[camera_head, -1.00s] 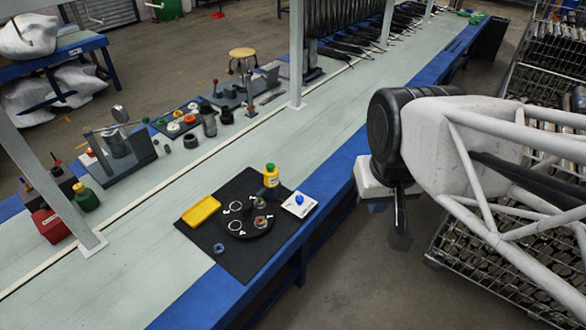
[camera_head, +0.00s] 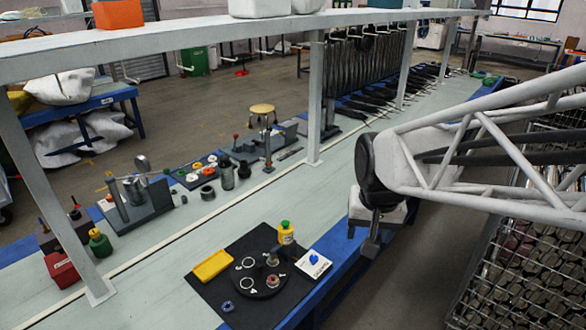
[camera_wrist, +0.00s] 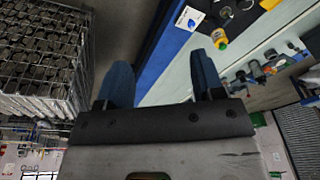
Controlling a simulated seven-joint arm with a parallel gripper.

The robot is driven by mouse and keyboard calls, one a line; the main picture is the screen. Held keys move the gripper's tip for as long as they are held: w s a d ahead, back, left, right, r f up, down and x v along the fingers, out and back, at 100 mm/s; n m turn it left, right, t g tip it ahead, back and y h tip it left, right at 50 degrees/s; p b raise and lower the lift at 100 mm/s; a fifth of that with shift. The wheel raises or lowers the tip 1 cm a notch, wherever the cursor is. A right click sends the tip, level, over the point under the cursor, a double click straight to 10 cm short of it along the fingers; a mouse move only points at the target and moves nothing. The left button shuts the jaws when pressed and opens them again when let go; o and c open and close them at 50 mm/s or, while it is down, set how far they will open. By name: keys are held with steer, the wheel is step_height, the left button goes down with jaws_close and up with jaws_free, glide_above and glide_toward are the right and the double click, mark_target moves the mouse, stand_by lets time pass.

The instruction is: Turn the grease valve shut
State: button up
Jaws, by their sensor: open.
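A white plate with a blue knob (camera_head: 314,259), which looks like the grease valve, lies at the right corner of a black mat (camera_head: 215,285) on the bench. The plate also shows at the top of the wrist view (camera_wrist: 189,19). The lettering on it is too small to read. My gripper (camera_head: 371,246) hangs in the air beyond the blue front edge of the bench, right of the plate and apart from it. In the wrist view the two blue fingers of my gripper (camera_wrist: 163,82) stand wide apart with nothing between them.
A yellow bottle with a green cap (camera_head: 286,233) stands close behind the plate. A round black holder with rings (camera_head: 262,279) and a yellow tray (camera_head: 212,265) are on the mat. White posts (camera_head: 315,100) carry a shelf above the bench. A wire crate of parts (camera_head: 520,260) stands at right.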

steer(key=w+a+f+m, duration=0.1)
steer(key=w+f, duration=0.2)
steer(key=w, duration=0.2)
steer(key=w+f+m, duration=0.1)
steer(key=w+f, duration=0.2)
steer(key=w, duration=0.2)
steer(key=m+g, duration=0.2)
steer(key=m, duration=0.3)
glide_above(314, 257)
step_height(314, 257, down, 28)
steer(key=shift+r, duration=0.25)
steer(key=shift+f, duration=0.25)
steer(key=shift+f, duration=3.85)
steer(key=c, duration=0.9)
